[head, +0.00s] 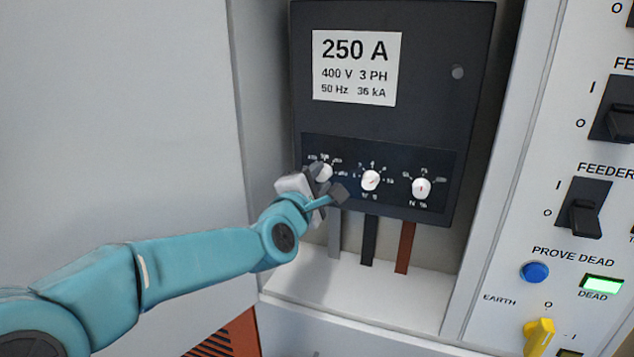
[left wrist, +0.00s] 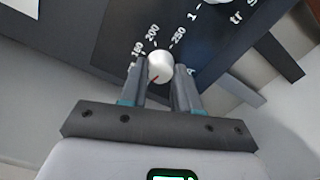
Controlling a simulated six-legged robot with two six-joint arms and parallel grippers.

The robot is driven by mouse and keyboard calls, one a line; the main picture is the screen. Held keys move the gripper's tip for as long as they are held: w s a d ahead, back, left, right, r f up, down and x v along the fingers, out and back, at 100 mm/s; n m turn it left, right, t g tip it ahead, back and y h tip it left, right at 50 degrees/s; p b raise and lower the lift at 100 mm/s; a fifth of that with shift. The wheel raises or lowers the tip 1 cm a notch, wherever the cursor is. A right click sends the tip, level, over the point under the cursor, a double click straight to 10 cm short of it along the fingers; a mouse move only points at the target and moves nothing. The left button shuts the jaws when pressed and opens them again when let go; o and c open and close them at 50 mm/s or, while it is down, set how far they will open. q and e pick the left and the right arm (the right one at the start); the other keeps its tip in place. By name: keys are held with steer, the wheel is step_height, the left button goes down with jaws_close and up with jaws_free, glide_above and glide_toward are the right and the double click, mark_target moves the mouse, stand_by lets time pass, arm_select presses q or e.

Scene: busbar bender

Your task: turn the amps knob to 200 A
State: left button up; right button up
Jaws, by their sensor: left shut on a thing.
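The amps knob (head: 325,172) is the leftmost of three white knobs on the dark breaker panel. It also shows in the left wrist view (left wrist: 160,67), with 160, 200 and 250 printed around its upper side. My right gripper is not in view.
The middle knob (head: 370,181) and right knob (head: 421,188) sit close by on the right. Grey, black and brown bars hang below the panel. A rating label (head: 356,67) reads 250 A. Feeder switches (head: 583,208) and a yellow earth handle (head: 539,336) are at the right.

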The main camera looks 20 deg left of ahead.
arm_select(q)
steer(key=m, duration=0.2)
steer(key=shift+m, duration=0.4)
steer(key=m, duration=0.2)
steer(key=shift+m, duration=0.4)
steer(key=m, duration=0.5)
steer(key=shift+r+p, duration=0.1)
steer(key=shift+p, duration=0.25)
steer(key=m+p, duration=0.1)
steer(key=m, duration=0.3)
steer(key=m+p, duration=0.1)
steer(key=m, duration=0.2)
steer(key=shift+m, duration=0.3)
steer(key=m+p, duration=0.1)
steer(key=m, duration=0.4)
steer(key=shift+m+p, duration=0.3)
steer(key=shift+m, duration=0.1)
